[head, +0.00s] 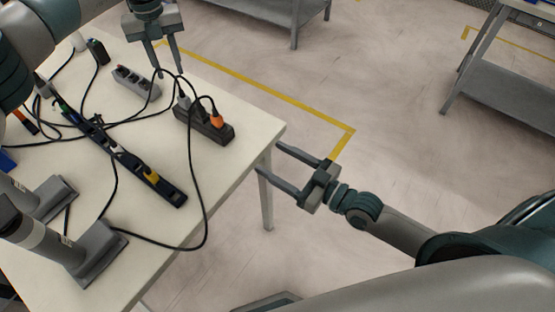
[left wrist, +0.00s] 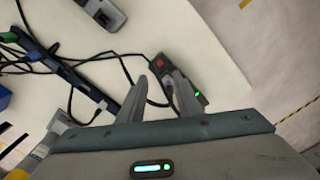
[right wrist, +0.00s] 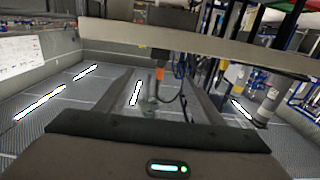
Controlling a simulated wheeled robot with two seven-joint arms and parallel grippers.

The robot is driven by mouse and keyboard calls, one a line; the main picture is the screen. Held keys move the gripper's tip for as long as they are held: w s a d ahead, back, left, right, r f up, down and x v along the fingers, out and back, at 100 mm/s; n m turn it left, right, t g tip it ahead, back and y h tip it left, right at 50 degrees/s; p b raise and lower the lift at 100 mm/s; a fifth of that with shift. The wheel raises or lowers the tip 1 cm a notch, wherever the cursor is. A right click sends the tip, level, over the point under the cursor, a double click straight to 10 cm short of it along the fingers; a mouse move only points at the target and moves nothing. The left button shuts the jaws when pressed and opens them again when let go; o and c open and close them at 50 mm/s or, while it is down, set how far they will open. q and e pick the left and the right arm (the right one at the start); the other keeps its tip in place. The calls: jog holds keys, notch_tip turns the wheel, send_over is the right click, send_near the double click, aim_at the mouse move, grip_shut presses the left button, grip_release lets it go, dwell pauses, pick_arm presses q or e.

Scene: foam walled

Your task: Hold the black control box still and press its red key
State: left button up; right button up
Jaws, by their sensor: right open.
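The black control box (head: 197,122) lies on the table near its right corner, with an orange plug or knob standing at its near end. In the left wrist view the box (left wrist: 184,81) shows a red key (left wrist: 160,61) at its far end and a green light; a finger covers part of it. My left gripper (head: 172,72) is open and empty, pointing down above and behind the box. Its fingers (left wrist: 149,70) also show in the left wrist view. My right gripper (head: 271,158) is open and empty at the table's right edge, apart from the box.
A grey socket strip (head: 136,83) lies behind the box. A long black strip (head: 140,169) crosses the table (head: 247,121). Loose cables (head: 206,222) loop around the box and over the front edge. Grey stands (head: 98,256) occupy the front left.

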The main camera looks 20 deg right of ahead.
aim_at(228, 133)
jog(key=shift+w+a, duration=0.1)
jog(key=x, duration=1.7)
jog(key=shift+f, duration=0.1)
jog(key=c, duration=1.3)
pick_arm(q)
grip_shut()
dwell(0.6)
